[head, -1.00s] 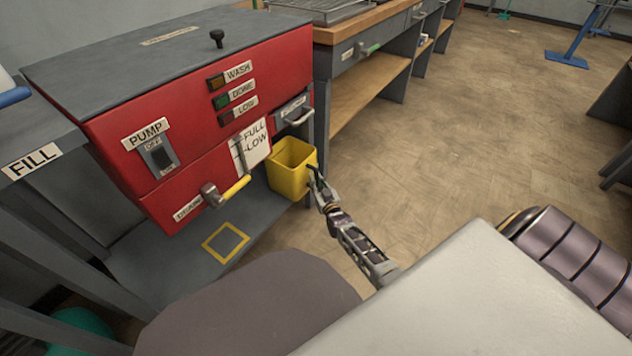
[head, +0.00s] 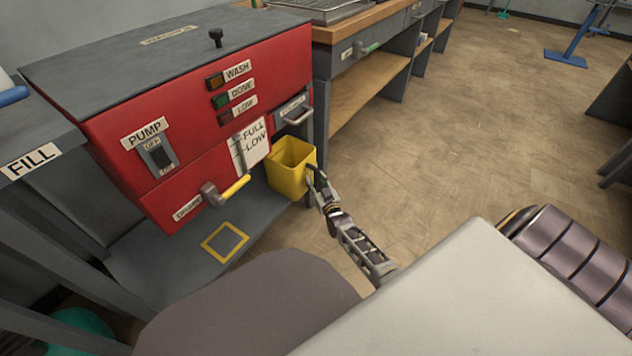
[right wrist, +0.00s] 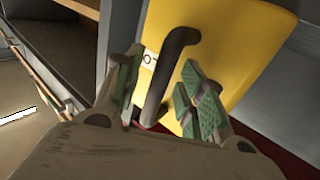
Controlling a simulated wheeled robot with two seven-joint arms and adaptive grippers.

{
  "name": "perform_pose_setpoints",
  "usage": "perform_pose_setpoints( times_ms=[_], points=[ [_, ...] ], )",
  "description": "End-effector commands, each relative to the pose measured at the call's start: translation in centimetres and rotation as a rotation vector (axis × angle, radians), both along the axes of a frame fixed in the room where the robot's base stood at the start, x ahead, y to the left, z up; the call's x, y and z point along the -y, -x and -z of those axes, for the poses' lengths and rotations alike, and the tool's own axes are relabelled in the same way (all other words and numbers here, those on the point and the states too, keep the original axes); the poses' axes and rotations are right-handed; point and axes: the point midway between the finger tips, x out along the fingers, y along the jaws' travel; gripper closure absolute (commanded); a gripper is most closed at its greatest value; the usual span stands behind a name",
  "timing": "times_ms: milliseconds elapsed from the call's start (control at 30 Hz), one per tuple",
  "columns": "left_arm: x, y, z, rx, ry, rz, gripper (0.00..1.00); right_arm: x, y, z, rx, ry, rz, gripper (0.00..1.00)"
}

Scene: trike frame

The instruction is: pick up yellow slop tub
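The yellow slop tub (head: 291,170) hangs or stands at the right end of the red machine, above the grey lower shelf; its underside support is hard to see. It is upright with its open top showing. In the right wrist view the tub's yellow side (right wrist: 225,40) fills the top, with a dark curved handle (right wrist: 165,75) on it. My right gripper (head: 315,180) is at the tub's right side. Its fingers (right wrist: 160,95) are apart, one on each side of the handle, with gaps showing. My left gripper is not in view.
The red machine (head: 200,110) has a yellow-handled drain valve (head: 222,190) left of the tub. A yellow square outline (head: 225,242) marks the grey lower shelf (head: 165,262). A wooden-topped bench (head: 375,85) stands behind the tub.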

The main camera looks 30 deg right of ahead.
Motion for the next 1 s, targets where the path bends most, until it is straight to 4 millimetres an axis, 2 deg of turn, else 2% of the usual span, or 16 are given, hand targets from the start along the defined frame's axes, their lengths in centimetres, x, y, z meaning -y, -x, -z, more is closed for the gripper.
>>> perform_pose_setpoints(
  times_ms=[267, 1000],
  points=[
    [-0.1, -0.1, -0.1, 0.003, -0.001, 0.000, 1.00, -0.3, 1.6, 0.0, 0.000, 0.000, 0.000, 0.60],
    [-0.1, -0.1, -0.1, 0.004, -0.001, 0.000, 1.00, -1.5, 8.2, 0.0, -0.001, 0.000, 0.000, 0.60]
  ],
)
